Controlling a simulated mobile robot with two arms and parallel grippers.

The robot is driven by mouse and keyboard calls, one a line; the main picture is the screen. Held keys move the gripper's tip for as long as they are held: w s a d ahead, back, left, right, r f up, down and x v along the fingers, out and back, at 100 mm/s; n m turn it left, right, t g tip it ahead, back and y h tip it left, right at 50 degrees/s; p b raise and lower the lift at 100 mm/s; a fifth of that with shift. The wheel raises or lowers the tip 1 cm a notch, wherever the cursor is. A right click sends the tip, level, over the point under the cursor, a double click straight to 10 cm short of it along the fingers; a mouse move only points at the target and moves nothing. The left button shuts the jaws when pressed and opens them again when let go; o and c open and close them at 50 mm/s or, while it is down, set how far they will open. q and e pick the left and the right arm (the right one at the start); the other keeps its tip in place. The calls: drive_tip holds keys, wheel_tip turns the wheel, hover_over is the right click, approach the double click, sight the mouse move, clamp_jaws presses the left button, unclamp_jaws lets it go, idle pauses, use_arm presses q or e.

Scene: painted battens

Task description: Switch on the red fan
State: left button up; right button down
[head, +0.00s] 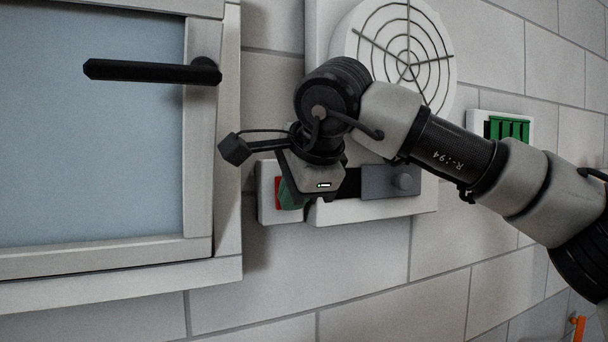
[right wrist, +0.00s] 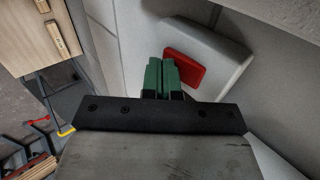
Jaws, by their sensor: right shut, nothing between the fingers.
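A white round fan (head: 385,35) with a dark wire grille is on the wall at the top of the head view; I see no red on it. A red switch (head: 277,190) sits on a white plate (head: 265,212) below and left of the fan, partly hidden by my right gripper. The red switch shows more clearly in the right wrist view (right wrist: 186,68). My right gripper (head: 290,196) is shut and empty, its green fingers (right wrist: 162,77) just left of the red switch in the wrist view. I cannot tell whether they touch it. My left gripper is out of view.
A framed window or door (head: 100,180) with a black handle (head: 150,71) is at the left. Bare block wall lies below.

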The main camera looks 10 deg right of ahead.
drive_tip(key=shift+w, duration=0.15)
drive_tip(key=shift+f, duration=0.1)
drive_tip(key=shift+w+f+t+b, duration=0.2)
drive_tip(key=shift+f+t+b, duration=0.25)
drive_tip(key=shift+b, duration=0.75)
drive_tip(key=shift+r+p, duration=0.45)
drive_tip(key=shift+r, duration=0.1)
drive_tip(key=shift+r+p, duration=0.65)
drive_tip(key=shift+r, duration=0.05)
